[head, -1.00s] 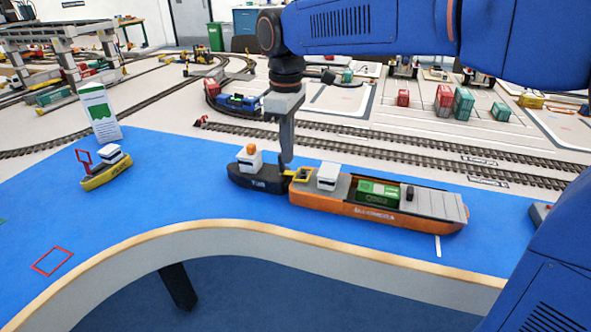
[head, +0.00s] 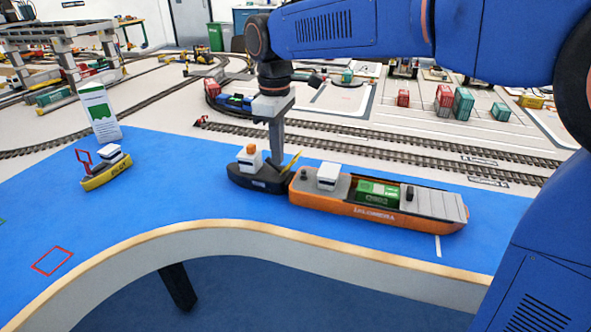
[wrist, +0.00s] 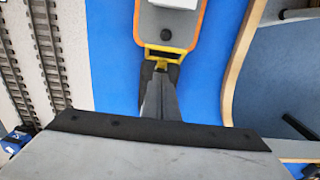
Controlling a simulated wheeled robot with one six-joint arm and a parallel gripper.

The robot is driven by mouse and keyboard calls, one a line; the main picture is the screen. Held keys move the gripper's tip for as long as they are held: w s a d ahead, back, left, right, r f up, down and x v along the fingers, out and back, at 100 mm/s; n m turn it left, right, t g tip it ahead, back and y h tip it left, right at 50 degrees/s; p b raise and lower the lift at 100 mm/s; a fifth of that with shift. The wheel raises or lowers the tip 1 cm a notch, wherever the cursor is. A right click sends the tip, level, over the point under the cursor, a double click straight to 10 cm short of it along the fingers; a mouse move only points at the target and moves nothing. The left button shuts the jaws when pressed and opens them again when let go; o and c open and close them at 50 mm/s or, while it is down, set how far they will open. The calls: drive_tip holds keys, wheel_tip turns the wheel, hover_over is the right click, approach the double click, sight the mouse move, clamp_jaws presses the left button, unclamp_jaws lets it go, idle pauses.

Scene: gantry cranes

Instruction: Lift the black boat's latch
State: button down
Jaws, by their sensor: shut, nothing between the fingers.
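The black boat (head: 256,178), with a white cabin and an orange top, floats on the blue surface left of the orange cargo ship (head: 345,208). Its yellow latch (head: 291,162) stands tilted up at the stern, its upper end leaning right and clear of the ship's deck. The yellow latch also shows in the wrist view (wrist: 165,51), in front of the ship's end. My gripper (head: 276,163) is shut and empty, pointing down over the boat's stern just left of the latch. Contact between fingertips and latch cannot be told. In the wrist view my gripper hides most of the boat.
The orange ship, carrying a green container (head: 377,190), lies close on the right. A yellow pilot boat (head: 106,172) and a white sign (head: 101,117) stand at the left. Rail tracks (head: 390,150) run behind. Blue surface in front of the boats is free.

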drive_tip(key=shift+w+a+f, duration=0.3)
drive_tip(key=shift+a+f, duration=0.2)
drive_tip(key=shift+a, duration=0.25)
wheel_tip(320, 180, up, 10)
drive_tip(key=w+a, duration=0.1)
drive_tip(key=a, duration=0.1)
drive_tip(key=shift+a, duration=0.4)
idle(1.2)
